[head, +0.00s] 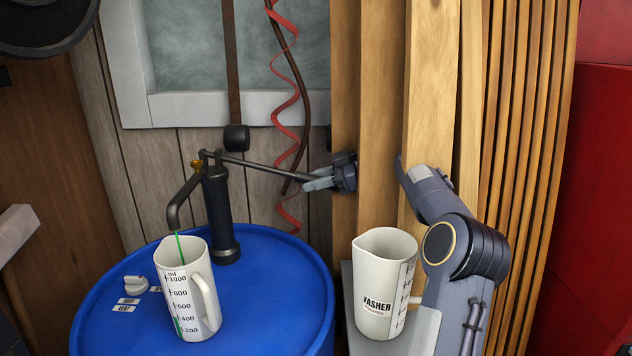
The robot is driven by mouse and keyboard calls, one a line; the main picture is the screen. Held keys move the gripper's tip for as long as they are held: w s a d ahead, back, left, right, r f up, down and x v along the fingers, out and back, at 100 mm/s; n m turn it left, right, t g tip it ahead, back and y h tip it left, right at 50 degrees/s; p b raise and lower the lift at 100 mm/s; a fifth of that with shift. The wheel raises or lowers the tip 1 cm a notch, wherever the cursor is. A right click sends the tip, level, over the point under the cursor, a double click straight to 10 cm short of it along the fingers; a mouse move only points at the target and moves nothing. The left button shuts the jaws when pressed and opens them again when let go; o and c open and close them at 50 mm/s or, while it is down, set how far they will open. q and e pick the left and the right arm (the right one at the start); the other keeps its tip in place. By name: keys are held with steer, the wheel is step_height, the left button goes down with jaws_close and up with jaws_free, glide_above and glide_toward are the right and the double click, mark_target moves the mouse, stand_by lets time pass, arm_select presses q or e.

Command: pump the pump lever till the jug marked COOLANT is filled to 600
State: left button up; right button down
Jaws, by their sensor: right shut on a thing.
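A white jug (177,270) with a black ml scale stands on the blue drum under the pump spout. A thin green stream runs from the spout into it. A green strip shows low on its side, near the 200 and 400 marks; the exact level is hard to read. No COOLANT word is visible on it. The dark pump (217,215) stands on the drum, and its lever (265,167) reaches right, sloping slightly down. My right gripper (318,182) is shut on the lever's end. My left gripper is not in view.
A second white jug marked WASHER (377,285) stands on a grey stand (422,330), close to my right arm. The blue drum (290,290) has a small cap and labels on top. A red coiled hose (287,90) hangs behind the lever. Wooden boards rise behind my gripper.

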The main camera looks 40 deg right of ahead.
steer(key=c, duration=1.2)
jaws_free()
steer(key=shift+r, duration=0.2)
step_height(320, 180, up, 3)
steer(key=shift+f+p, duration=0.2)
steer(key=shift+p, duration=0.2)
steer(key=s+a+r+b, duration=0.3)
steer(key=s+a+r, duration=0.6)
steer(key=s+r, duration=0.1)
steer(key=shift+s+a, duration=0.2)
steer(key=shift+s, duration=0.05)
